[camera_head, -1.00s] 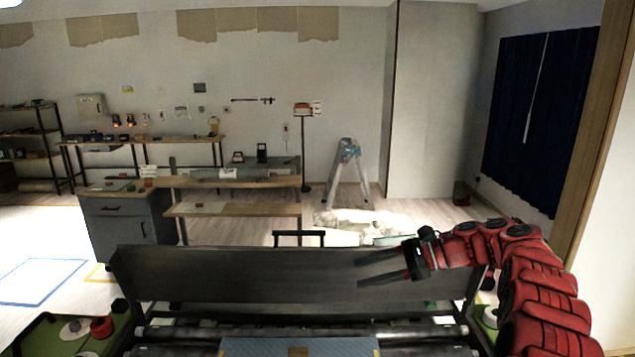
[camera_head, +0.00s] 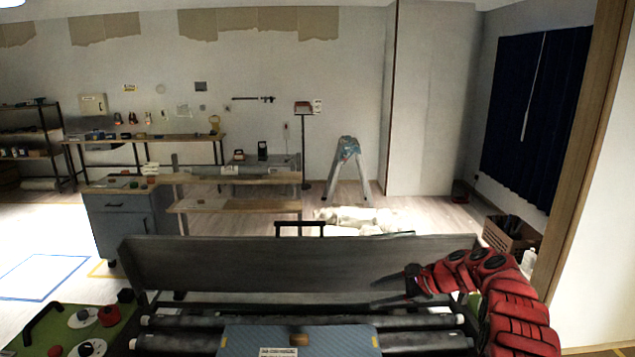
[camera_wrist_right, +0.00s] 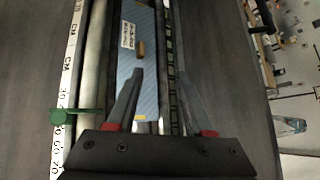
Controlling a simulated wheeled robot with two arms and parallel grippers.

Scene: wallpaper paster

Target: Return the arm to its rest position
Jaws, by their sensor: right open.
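My right arm is red and comes in from the right in the head view. Its right gripper (camera_head: 388,291) has dark fingers pointing left, over the dark wallpaper paster (camera_head: 300,262). In the right wrist view the two fingers of the right gripper (camera_wrist_right: 160,95) stand apart with nothing held between them. Beyond them lies a blue-grey panel (camera_wrist_right: 137,50) with a white label and a small brown block on it. The panel also shows at the bottom of the head view (camera_head: 335,336). My left gripper is not in view.
A stepladder (camera_head: 347,170) and workbenches (camera_head: 235,205) stand beyond the machine. Dark rollers (camera_head: 400,320) cross the machine's front. The floor left of it is clear.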

